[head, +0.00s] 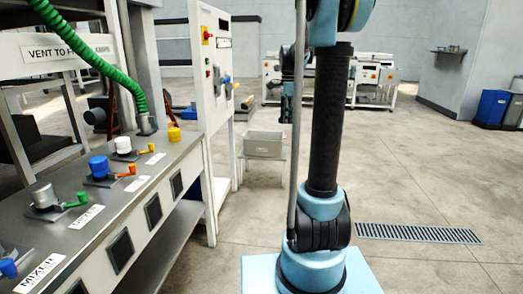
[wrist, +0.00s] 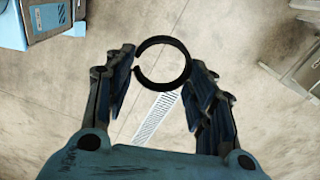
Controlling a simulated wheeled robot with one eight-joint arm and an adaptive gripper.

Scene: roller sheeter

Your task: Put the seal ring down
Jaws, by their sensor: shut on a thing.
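The seal ring (wrist: 187,61) is a thin dark ring in the wrist view. It shows a gap on its left side. My gripper (wrist: 160,64) has its two fingers on either side of the ring and is shut on it at the fingertips. Through the ring I see only pale floor, well below. In the head view I cannot make out the ring, and my own arm fills the middle.
In the head view, a metal bench (head: 117,205) with coloured valves runs along the left. A grey bin (head: 265,144) stands on a small stand beyond it. A floor grate (head: 418,233) lies at right in open floor. Blue bins (head: 491,107) stand far right.

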